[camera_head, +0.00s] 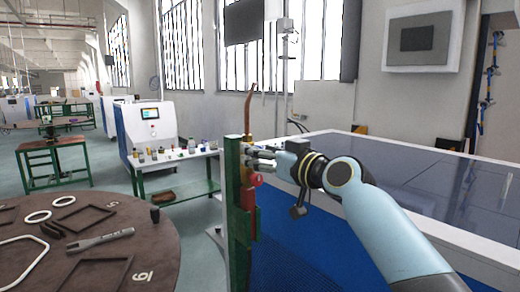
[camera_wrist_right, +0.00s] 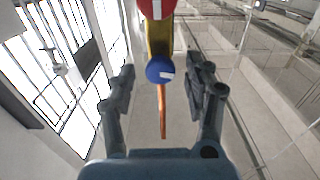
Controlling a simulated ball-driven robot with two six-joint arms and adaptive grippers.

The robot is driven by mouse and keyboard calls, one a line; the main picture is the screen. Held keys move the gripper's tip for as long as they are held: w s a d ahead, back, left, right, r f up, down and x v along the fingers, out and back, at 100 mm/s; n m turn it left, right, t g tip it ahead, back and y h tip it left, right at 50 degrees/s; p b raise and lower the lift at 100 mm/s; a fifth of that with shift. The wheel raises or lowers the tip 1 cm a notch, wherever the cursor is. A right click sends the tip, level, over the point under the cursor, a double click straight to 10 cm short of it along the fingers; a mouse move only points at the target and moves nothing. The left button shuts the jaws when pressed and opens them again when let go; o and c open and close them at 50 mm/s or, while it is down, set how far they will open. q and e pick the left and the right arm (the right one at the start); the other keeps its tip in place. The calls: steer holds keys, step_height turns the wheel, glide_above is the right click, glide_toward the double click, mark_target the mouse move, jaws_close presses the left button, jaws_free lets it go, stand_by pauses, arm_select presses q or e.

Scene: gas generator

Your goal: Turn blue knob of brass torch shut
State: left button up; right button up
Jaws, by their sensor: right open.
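The brass torch (camera_head: 248,122) stands upright at a green post (camera_head: 234,205), its thin copper tube pointing up. In the right wrist view the torch's brass body (camera_wrist_right: 160,40) carries a round blue knob (camera_wrist_right: 159,70) with a white mark, and a red knob (camera_wrist_right: 156,8) at the top edge. The red knob also shows in the head view (camera_head: 257,180); the blue knob is hidden there. My right gripper (camera_head: 258,160) is beside the torch from the right. In the wrist view its open fingers (camera_wrist_right: 163,70) stand either side of the blue knob, apart from it. My left gripper is out of view.
A large blue-sided machine table (camera_head: 420,175) lies behind and under my right arm. A round brown table (camera_head: 150,250) with frames and rings is at lower left. A green-legged bench (camera_head: 175,160) with small items stands behind. Open floor lies between them.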

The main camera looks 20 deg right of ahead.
steer(key=shift+w+a, duration=0.15)
steer(key=shift+w, duration=0.2)
jaws_close()
steer(key=shift+m, duration=0.4)
steer(key=shift+d+f+m+p, duration=0.1)
steer(key=shift+m+p, duration=1)
steer(key=shift+m, duration=2.45)
steer(key=shift+d+f+m+p, duration=0.1)
steer(key=shift+m+p, duration=1)
steer(key=shift+m, duration=2.45)
